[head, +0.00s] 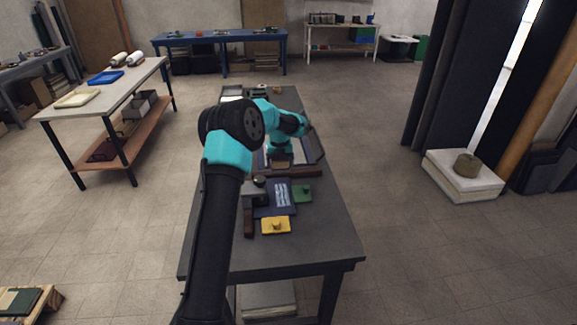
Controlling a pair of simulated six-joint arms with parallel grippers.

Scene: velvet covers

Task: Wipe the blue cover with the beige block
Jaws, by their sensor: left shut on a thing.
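The blue cover (265,208) lies flat on the dark table, with a pale patch on its face. My left arm reaches over the table from the bottom of the head view. Its gripper (281,157) is beyond the blue cover, past a dark brown bar. It is shut on a small tan block (282,164), which looks like the beige block. The fingers are small, and the arm hides part of the area around them. My right gripper is not in view.
A yellow piece (276,226) and a green piece (303,194), each with a knob, lie close to the blue cover. A brown bar (293,173) lies across behind it. The front and right of the table (325,235) are clear.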

